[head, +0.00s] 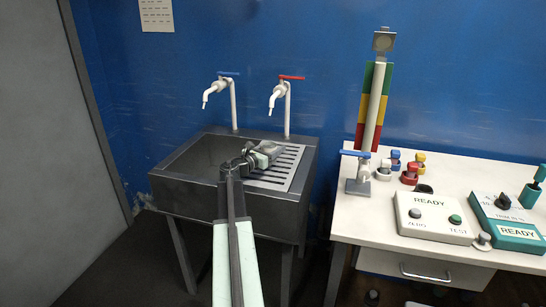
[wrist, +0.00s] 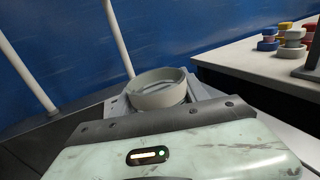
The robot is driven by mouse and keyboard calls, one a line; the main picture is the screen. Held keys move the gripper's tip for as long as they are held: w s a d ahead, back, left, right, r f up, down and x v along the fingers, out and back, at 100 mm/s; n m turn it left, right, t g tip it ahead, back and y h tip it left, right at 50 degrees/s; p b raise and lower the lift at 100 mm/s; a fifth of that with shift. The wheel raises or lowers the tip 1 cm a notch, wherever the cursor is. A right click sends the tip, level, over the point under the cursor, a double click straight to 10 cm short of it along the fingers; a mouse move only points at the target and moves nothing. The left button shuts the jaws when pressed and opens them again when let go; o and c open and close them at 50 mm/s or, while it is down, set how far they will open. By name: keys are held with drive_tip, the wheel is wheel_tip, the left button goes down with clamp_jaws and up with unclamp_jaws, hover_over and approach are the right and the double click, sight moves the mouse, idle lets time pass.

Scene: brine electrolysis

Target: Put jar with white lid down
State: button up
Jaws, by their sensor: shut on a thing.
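My gripper (head: 262,154) is at the end of my outstretched arm, over the ribbed drainboard (head: 288,172) on the right part of the metal sink (head: 198,155). In the wrist view a round, pale grey-white top with a raised rim, which I take to be the jar with the white lid (wrist: 160,92), shows just beyond the gripper body. My gripper is shut on it. The fingers and the jar's lower part are hidden, so I cannot tell whether its base touches the drainboard.
Two taps, one blue-handled (head: 231,95) and one red-handled (head: 287,95), stand behind the sink. To the right is a white table (head: 380,232) with several small jars with coloured lids, a tall column (head: 373,110) and READY boxes (head: 434,216). The sink basin looks empty.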

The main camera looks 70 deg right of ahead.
drive_tip(key=shift+f+b, duration=1.6)
drive_tip(key=shift+f, duration=0.3)
drive_tip(key=o, duration=1.6)
drive_tip(key=shift+r, duration=0.1)
drive_tip(key=shift+r, duration=0.15)
drive_tip(key=shift+w+a+p, duration=0.15)
drive_tip(key=shift+a+p, duration=0.15)
drive_tip(key=shift+a, duration=0.05)
drive_tip(key=v, duration=1)
drive_tip(key=shift+w+a, duration=0.1)
drive_tip(key=shift+a, duration=0.15)
drive_tip(key=shift+w+a, duration=0.2)
drive_tip(key=shift+a, duration=0.15)
